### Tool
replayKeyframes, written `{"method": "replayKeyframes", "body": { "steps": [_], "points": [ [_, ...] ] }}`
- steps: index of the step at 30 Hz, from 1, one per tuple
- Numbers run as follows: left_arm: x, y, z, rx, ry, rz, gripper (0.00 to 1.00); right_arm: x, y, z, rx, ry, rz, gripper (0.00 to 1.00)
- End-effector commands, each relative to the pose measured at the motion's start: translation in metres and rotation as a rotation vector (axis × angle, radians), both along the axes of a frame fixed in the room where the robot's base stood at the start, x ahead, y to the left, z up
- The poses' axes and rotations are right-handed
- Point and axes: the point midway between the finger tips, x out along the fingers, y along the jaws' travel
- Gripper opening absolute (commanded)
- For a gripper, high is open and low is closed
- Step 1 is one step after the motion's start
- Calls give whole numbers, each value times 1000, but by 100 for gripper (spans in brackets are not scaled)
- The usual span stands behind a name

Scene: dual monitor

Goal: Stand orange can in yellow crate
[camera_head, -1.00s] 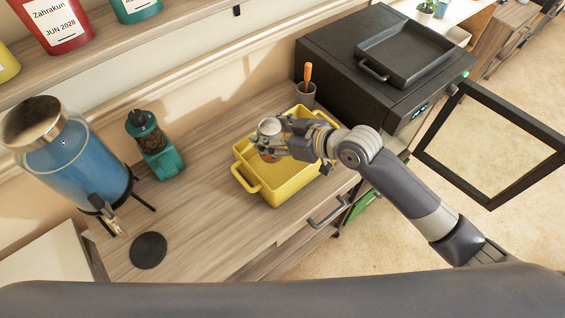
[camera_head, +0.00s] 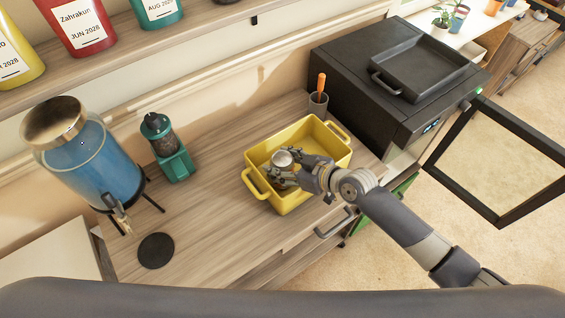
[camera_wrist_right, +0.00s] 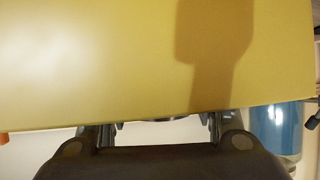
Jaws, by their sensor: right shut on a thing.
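The yellow crate (camera_head: 318,133) stands on the wooden counter, and its wall (camera_wrist_right: 90,60) fills most of the right wrist view. My right gripper (camera_head: 284,174) is inside the crate's opening, towards its left end. It is shut on the can (camera_head: 283,157), whose round silver top faces up. The can looks about upright; its orange side is hidden by the gripper and crate. I cannot tell whether the can touches the crate floor. In the right wrist view the crate wall hides most of the fingers (camera_wrist_right: 158,133). My left gripper is not in view.
A grey cup with an orange-handled tool (camera_head: 319,100) stands behind the crate. A black oven (camera_head: 385,85) with its door (camera_head: 500,160) open is at right. A teal grinder (camera_head: 175,160), a blue dispenser (camera_head: 95,160) and a black disc (camera_head: 156,250) are at left.

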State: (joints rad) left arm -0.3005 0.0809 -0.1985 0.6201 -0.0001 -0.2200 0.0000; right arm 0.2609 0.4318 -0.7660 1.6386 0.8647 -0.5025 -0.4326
Motion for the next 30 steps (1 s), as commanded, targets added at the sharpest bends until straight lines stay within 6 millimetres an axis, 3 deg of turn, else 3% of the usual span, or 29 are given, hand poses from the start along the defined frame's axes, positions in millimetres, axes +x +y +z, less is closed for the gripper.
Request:
{"method": "replayKeyframes", "body": {
  "steps": [1, 3, 4, 17, 30],
  "points": [
    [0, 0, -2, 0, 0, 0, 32, 0, 0, -2, -1, -1, 0, 55],
    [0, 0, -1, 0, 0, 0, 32, 0, 0, -1, -1, 0, 0, 71],
    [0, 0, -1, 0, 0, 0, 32, 0, 0, -1, -1, 0, 0, 73],
    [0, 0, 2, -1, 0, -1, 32, 0, -1, 2, -1, 0, 0, 73],
    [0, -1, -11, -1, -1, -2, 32, -40, -53, 34, -5, -2, 0, 73]
  ]
}}
